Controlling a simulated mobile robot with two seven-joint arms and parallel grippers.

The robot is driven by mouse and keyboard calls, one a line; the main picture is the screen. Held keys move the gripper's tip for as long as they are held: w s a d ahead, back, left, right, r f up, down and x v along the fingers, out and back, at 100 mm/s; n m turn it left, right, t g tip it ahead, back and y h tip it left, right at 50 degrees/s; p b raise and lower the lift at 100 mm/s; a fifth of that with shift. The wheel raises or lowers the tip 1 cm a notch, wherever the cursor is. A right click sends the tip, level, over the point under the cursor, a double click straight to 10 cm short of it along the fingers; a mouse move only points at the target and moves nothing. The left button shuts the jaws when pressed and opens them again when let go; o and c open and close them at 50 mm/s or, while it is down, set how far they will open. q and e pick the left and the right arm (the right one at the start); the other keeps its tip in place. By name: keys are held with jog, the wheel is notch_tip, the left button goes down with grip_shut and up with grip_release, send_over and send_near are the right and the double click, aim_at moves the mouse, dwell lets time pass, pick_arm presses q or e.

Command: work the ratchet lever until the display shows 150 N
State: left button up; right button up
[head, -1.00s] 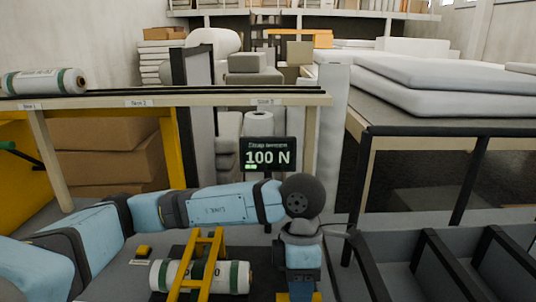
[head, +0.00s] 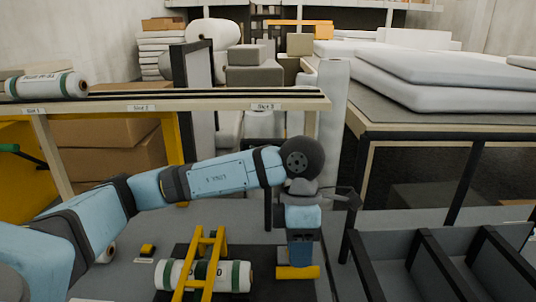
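A white roll with green bands (head: 240,277) lies under a yellow frame (head: 218,245) on a dark base in the lower middle of the head view. My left gripper (head: 302,262) points down just right of the roll, at a yellow bar (head: 297,272) that looks like the ratchet lever's handle. The fingertips meet or overlap the bar; whether they are closed on it I cannot tell. The display's face is hidden behind my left arm, so no reading shows now. My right gripper is not in view.
A long shelf with slot labels (head: 200,106) stands behind, with another banded roll (head: 45,86) at its left. A small yellow block (head: 148,249) sits left of the frame. Dark-edged grey bins (head: 400,262) stand close on the right.

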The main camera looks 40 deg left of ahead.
aim_at(298, 271)
pick_arm(q)
jog(key=shift+f, duration=0.15)
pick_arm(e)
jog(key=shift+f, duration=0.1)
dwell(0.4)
pick_arm(q)
jog(key=shift+f+b, duration=1.5)
jog(key=shift+r, duration=0.15)
jog(key=shift+s+f, duration=0.1)
jog(key=shift+f, duration=0.25)
jog(key=shift+b+x, duration=0.95)
jog(key=shift+x, duration=0.1)
jog(key=shift+s+d+f+b, duration=0.3)
jog(key=shift+s+f+b, duration=0.05)
jog(key=shift+f+b, duration=0.25)
jog(key=shift+b+x, duration=1.3)
jog(key=shift+x, duration=0.55)
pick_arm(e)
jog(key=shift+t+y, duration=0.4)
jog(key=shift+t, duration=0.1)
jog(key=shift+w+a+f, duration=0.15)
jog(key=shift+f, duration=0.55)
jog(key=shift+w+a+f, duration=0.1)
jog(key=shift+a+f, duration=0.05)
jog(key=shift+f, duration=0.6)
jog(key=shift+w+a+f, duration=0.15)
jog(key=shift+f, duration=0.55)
